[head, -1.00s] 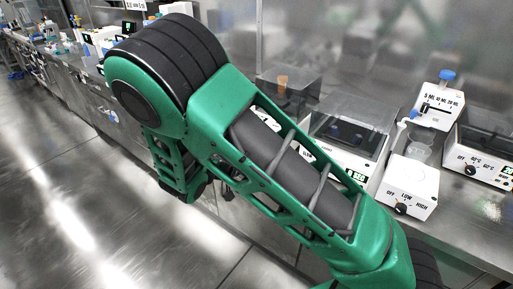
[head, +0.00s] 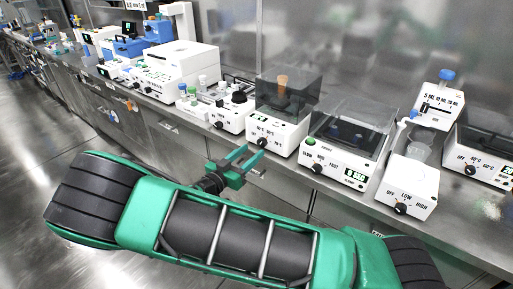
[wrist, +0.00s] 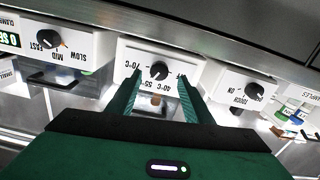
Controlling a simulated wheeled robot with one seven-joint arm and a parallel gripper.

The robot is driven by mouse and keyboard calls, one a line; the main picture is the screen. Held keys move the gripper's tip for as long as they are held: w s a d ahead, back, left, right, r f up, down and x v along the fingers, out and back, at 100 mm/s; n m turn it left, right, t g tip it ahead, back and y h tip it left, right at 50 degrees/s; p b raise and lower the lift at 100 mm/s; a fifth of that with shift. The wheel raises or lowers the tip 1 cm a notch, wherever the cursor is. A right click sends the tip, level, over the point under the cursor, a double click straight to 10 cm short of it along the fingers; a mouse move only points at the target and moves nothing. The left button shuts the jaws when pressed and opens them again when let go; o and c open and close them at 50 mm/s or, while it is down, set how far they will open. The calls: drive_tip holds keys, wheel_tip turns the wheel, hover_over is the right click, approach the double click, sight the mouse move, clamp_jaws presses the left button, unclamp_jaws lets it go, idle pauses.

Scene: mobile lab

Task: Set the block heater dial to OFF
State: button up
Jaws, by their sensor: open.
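A white unit (head: 276,134) with a tinted lid and a dial marked in temperatures stands on the bench in the middle of the head view. It appears to be the block heater. Its black dial (head: 262,142) is on the front face. In the wrist view the dial (wrist: 158,71) appears upside down, with 40, 55 and 70 °C marks around it. My gripper (head: 252,163) is open and empty in front of this face. In the wrist view its fingers (wrist: 158,92) straddle the line to the dial, apparently not touching it.
A SLOW/MID/FAST unit (head: 345,150) stands to the right and a unit with another black dial (head: 225,112) to the left. The floor before the bench is clear.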

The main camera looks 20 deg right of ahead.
sight(260, 144)
drive_tip(key=shift+x, duration=2.55)
drive_tip(key=c, duration=1.1)
